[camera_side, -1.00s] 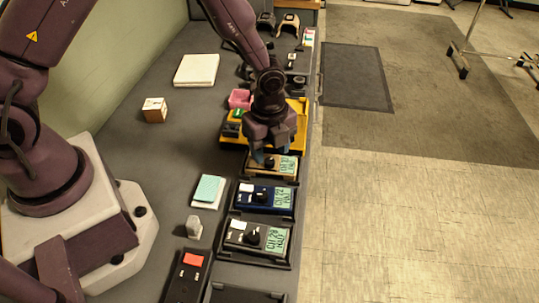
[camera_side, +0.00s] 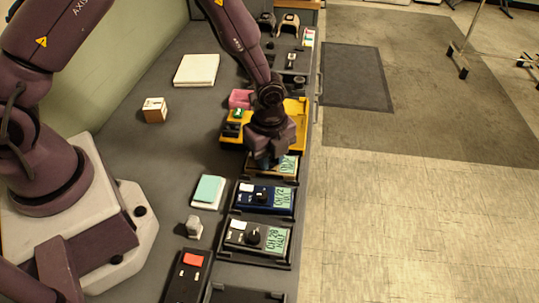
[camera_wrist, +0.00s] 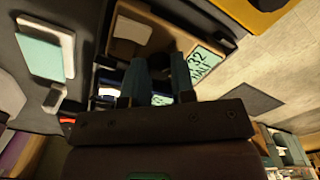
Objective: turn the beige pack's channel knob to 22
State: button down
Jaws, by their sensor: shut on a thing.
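The beige pack (camera_side: 288,176) lies in its dark tray beneath my gripper (camera_side: 265,163) in the side view. In the wrist view the beige pack (camera_wrist: 122,46) shows a pale label and a green display (camera_wrist: 205,62). The display seems to read 32 over HALT, with its left end hidden by a finger. My gripper (camera_wrist: 165,62) is shut over the pack's face, on the channel knob. The fingers hide the knob in both views, so I cannot see its pointer.
The blue pack (camera_side: 250,205) and the grey pack (camera_side: 262,248) stand in trays in front. A yellow tray (camera_side: 303,112) is just behind. A teal-topped pad (camera_side: 209,189) and a small grey block (camera_side: 193,228) lie left.

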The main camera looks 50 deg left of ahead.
jog(key=shift+n, duration=0.7)
jog(key=n, duration=0.3)
jog(key=shift+n, duration=2.1)
jog(key=c, duration=0.9)
grip_release()
jog(key=shift+c, duration=0.2)
jog(key=shift+r, duration=0.1)
notch_tip(320, 180, up, 13)
